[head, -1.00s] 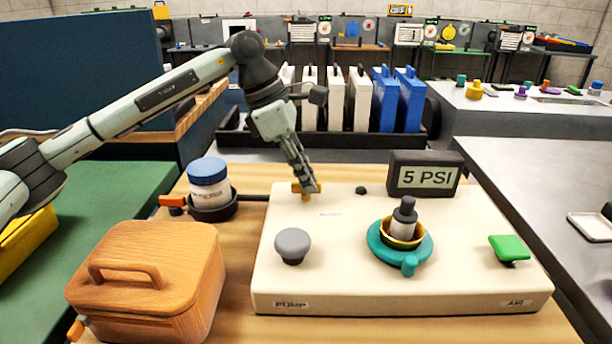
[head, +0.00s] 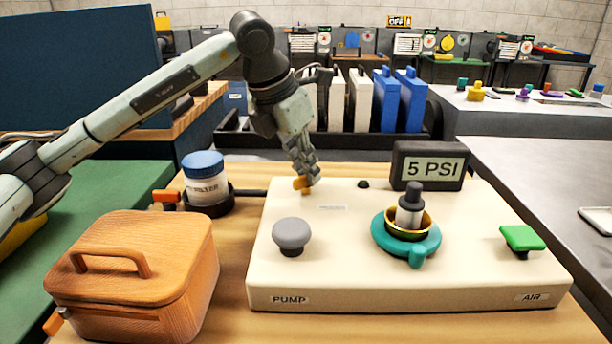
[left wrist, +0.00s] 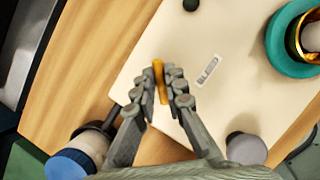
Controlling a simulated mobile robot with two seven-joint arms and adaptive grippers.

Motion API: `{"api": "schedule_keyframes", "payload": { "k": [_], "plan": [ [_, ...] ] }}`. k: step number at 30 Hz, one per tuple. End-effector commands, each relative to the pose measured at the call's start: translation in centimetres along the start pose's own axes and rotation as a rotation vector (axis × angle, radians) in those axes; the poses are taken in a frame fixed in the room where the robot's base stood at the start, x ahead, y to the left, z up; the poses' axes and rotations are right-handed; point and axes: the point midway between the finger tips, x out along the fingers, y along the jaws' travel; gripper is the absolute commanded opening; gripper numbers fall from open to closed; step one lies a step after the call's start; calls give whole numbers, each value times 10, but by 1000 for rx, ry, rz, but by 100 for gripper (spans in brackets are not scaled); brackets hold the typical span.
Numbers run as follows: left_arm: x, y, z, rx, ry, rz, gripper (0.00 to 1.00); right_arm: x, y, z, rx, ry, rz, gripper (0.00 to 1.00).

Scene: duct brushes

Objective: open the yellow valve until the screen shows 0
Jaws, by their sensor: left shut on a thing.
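The yellow valve (head: 303,184) is a small orange-yellow handle at the back left of the cream panel (head: 330,270). My left gripper (head: 306,177) reaches down from above and is shut on it. In the left wrist view the valve handle (left wrist: 160,82) sits between the two fingertips (left wrist: 163,90). The screen (head: 430,168) at the back of the panel reads 5 PSI. A label lies on the panel near the valve; in the left wrist view this label (left wrist: 208,70) seems to read BLEED. My right gripper is not in view.
The panel also carries a grey knob (head: 291,235), a teal ring (head: 408,246) around a gold cup with a grey plug, and a green knob (head: 522,239). A wooden box (head: 135,275) and a blue-lidded jar (head: 205,180) stand to the left.

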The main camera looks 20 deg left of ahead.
Motion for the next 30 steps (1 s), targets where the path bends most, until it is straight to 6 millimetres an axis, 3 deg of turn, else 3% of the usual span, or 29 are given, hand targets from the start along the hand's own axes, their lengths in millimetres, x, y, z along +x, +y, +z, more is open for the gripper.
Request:
{"api": "schedule_keyframes", "payload": {
  "k": [18,26,30],
  "plan": [
    [0,0,0,-496,-2,207,0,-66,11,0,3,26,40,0],
    [0,0,0,-617,-1,256,0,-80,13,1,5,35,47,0],
    [-1,0,0,-650,-1,270,0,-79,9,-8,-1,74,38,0]
  ]
}}
